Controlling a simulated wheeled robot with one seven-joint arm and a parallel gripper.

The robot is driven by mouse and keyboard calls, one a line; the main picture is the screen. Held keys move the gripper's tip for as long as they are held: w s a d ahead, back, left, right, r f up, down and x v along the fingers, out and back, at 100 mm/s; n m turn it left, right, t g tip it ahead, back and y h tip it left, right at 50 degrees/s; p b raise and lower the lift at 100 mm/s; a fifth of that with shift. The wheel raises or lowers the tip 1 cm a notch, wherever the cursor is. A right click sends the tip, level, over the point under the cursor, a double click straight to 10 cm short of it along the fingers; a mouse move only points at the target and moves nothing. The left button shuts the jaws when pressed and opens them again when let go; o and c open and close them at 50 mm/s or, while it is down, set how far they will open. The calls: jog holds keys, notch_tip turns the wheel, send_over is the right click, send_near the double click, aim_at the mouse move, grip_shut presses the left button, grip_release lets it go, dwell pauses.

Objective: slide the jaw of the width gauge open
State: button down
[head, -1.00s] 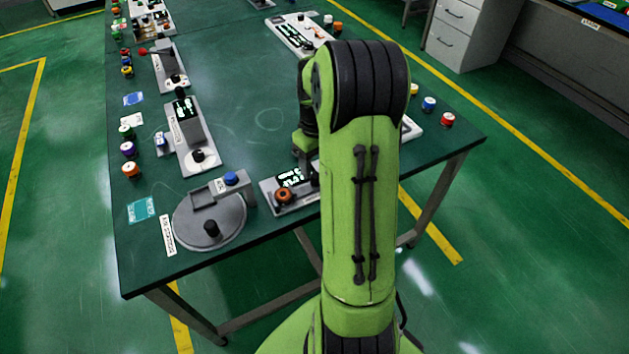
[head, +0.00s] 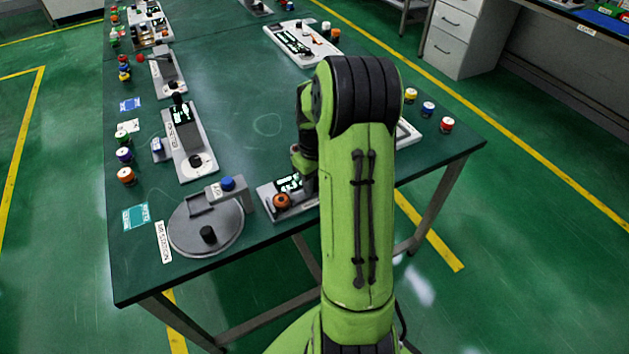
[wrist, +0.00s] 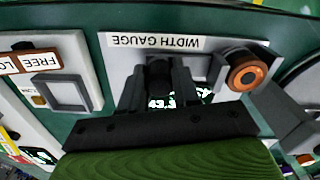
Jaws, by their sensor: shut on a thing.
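The width gauge is a light grey plate with a "WIDTH GAUGE" label (wrist: 180,42), upside down in the wrist view. The gauge (head: 265,200) also shows at the near edge of the green table in the head view. An orange ring-shaped piece with a dark centre (wrist: 246,73) sits at one end of it. My gripper (wrist: 160,85) is over the plate, its fingers shut on a dark jaw block (wrist: 159,68). The fingers partly cover the lit display (wrist: 190,97). In the head view my arm hides the gauge's right end.
A round grey plate with a black knob (head: 208,235) and a blue-topped bracket (head: 228,184) stands left of the gauge. In the wrist view a panel with a square frame (wrist: 68,93) lies beside the gauge. Several coloured caps line the table's sides.

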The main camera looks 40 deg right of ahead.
jog(key=shift+s+d+r+p, duration=0.1)
jog(key=shift+s+d+p, duration=0.1)
jog(key=shift+d, duration=0.2)
jog(key=shift+s+d+r+p, duration=0.1)
jog(key=shift+d+p, duration=0.1)
jog(key=shift+d, duration=0.2)
jog(key=shift+d+f, duration=0.2)
jog(key=shift+d, duration=0.1)
jog(key=c, duration=0.8)
grip_release()
jog(key=shift+a, duration=0.1)
notch_tip(320, 180, up, 16)
jog(key=p, duration=0.4)
jog(key=shift+p, duration=0.35)
jog(key=shift+f, duration=0.1)
